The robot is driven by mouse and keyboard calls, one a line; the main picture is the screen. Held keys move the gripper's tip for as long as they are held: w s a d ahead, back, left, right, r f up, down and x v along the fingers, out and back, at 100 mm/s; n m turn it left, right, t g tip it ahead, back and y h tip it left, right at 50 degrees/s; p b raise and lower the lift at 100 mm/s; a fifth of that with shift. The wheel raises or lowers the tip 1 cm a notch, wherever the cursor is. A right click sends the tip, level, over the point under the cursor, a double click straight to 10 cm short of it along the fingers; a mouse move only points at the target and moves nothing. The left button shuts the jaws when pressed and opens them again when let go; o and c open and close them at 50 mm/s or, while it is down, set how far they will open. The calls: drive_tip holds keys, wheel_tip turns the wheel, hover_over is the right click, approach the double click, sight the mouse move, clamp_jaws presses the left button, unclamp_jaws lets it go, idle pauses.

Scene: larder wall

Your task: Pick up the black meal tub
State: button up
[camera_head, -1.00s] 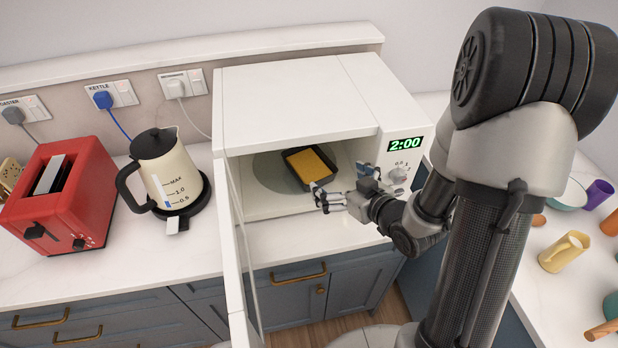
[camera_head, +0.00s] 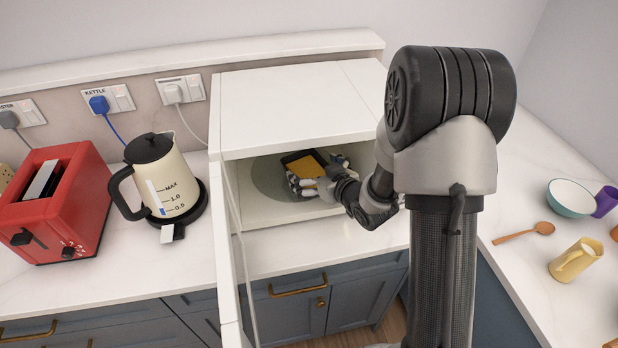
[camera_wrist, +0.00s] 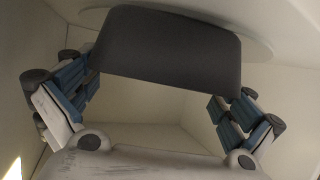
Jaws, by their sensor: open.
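The black meal tub (camera_head: 289,159), with yellow-orange food inside, sits on the round plate (camera_head: 267,182) in the open white microwave. My gripper (camera_head: 316,180) reaches into the microwave at the tub's near side and hides part of it. In the wrist view, the tub's dark wall (camera_wrist: 168,48) fills the upper middle. My gripper's blue-padded fingers (camera_wrist: 158,98) are apart, one on each side of the tub's near end. I cannot tell whether either finger touches it.
The microwave (camera_head: 290,105) has its door (camera_head: 228,250) swung open on the left. A cream kettle (camera_head: 165,175) and red toaster (camera_head: 60,205) stand left of it. A yellow jug (camera_head: 575,260), bowl (camera_head: 571,200) and wooden spoon (camera_head: 525,232) are on the right counter.

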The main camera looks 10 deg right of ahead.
drive_tip(key=shift+c, duration=0.6)
drive_tip(key=shift+r, duration=0.1)
drive_tip(key=c, duration=1)
drive_tip(key=shift+r, duration=0.5)
drive_tip(key=shift+c, duration=0.2)
wheel_tip(320, 180, up, 3)
drive_tip(key=shift+s+f+p, duration=0.1)
drive_tip(key=shift+p, duration=0.85)
drive_tip(key=s+d+p, duration=0.4)
drive_tip(key=s+p, duration=0.1)
drive_tip(key=s, duration=0.7)
drive_tip(key=shift+p, duration=0.4)
